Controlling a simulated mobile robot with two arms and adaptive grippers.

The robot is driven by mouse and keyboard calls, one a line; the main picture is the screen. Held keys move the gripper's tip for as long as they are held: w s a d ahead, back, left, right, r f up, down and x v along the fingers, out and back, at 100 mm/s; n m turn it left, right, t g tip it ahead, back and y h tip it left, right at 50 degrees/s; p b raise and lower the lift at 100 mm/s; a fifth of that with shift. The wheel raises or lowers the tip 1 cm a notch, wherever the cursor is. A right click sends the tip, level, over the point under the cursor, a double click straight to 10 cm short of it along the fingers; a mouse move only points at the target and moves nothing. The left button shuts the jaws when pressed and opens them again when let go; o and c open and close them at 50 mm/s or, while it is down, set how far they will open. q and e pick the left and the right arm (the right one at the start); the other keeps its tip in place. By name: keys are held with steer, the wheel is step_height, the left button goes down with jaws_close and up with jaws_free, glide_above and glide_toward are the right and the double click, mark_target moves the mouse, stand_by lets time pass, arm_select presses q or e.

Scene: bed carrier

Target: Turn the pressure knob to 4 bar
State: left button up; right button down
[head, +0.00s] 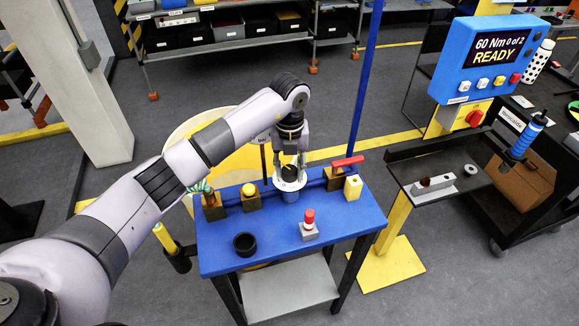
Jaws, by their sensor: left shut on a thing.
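The pressure knob (290,172) is the dark round part with a light mark, at the back middle of the blue bench (270,247). A white ring (289,186) sits just under it, on top of a blue body. Any scale on the ring is too small to read. My left gripper (290,177) points down over the knob, with its fingers on either side of it, shut on it. The fingers hide part of the knob, so I cannot tell its setting. My right gripper is not in view.
A red lever (348,161) and a yellow block (353,187) stand right of the knob. A yellow button (249,190) is at its left. A black cup (245,244) and a red-topped grey block (309,226) stand in front. The bench's front right is clear.

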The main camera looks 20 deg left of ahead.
arm_select(q)
steer(key=shift+c, duration=1)
steer(key=shift+f+m+b, duration=0.2)
steer(key=shift+m+b, duration=0.4)
steer(key=shift+b, duration=0.25)
steer(key=shift+m+b, duration=0.4)
steer(key=shift+m, duration=0.1)
steer(key=shift+r+m, duration=0.2)
steer(key=shift+m, duration=0.2)
steer(key=o, duration=1.2)
steer(key=shift+c, duration=0.2)
